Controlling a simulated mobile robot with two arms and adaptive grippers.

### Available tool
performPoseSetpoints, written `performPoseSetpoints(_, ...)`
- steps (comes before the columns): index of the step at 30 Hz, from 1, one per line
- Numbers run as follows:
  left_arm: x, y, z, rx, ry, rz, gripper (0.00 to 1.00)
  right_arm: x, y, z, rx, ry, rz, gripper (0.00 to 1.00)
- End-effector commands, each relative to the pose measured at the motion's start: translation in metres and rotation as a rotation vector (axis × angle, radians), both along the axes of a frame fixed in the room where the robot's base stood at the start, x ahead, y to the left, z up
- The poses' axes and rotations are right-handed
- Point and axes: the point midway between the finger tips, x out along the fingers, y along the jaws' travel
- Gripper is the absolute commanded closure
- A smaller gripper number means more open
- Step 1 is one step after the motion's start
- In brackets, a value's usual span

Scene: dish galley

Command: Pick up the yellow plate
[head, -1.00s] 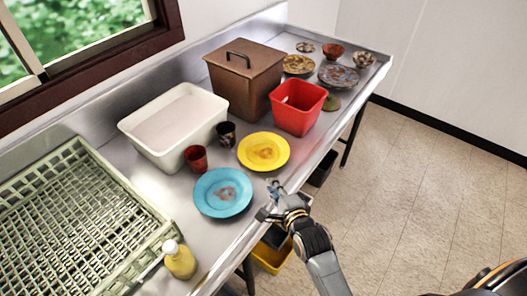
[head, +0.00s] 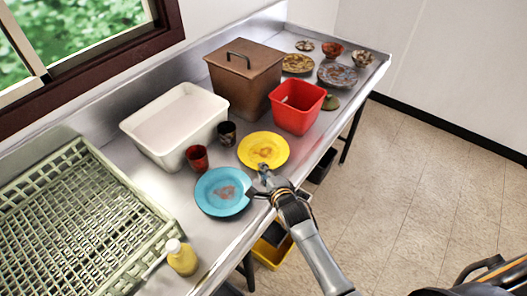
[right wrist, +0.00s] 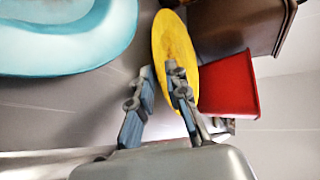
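The yellow plate (head: 263,148) lies on the steel counter with a brownish stain in its middle; it also shows edge-on in the right wrist view (right wrist: 172,40). My right gripper (head: 258,180) is at the plate's near edge, beside the blue plate (head: 222,190). In the right wrist view its two fingers (right wrist: 161,75) are apart. One finger overlaps the yellow plate's edge in that view; whether it touches cannot be told. My left gripper is not in view.
A red bin (head: 297,107) stands just right of the yellow plate. A dark cup (head: 227,134), a red cup (head: 197,158) and a white tub (head: 150,150) stand to its left. A green rack (head: 150,262) and a yellow bottle (head: 182,260) are nearer.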

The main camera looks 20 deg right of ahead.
Motion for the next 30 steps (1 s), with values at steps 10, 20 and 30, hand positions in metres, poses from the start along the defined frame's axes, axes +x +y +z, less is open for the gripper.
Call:
performPoseSetpoints(10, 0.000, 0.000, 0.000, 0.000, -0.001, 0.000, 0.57, 0.000, 0.000, 0.001, -0.001, -0.002, 0.000, 1.00)
performPoseSetpoints(20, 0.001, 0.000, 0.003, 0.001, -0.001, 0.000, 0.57, 0.001, 0.000, 0.004, 0.000, -0.001, 0.000, 1.00)
performPoseSetpoints(30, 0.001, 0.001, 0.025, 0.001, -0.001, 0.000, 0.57, 0.007, 0.002, 0.030, 0.002, -0.002, 0.001, 1.00)
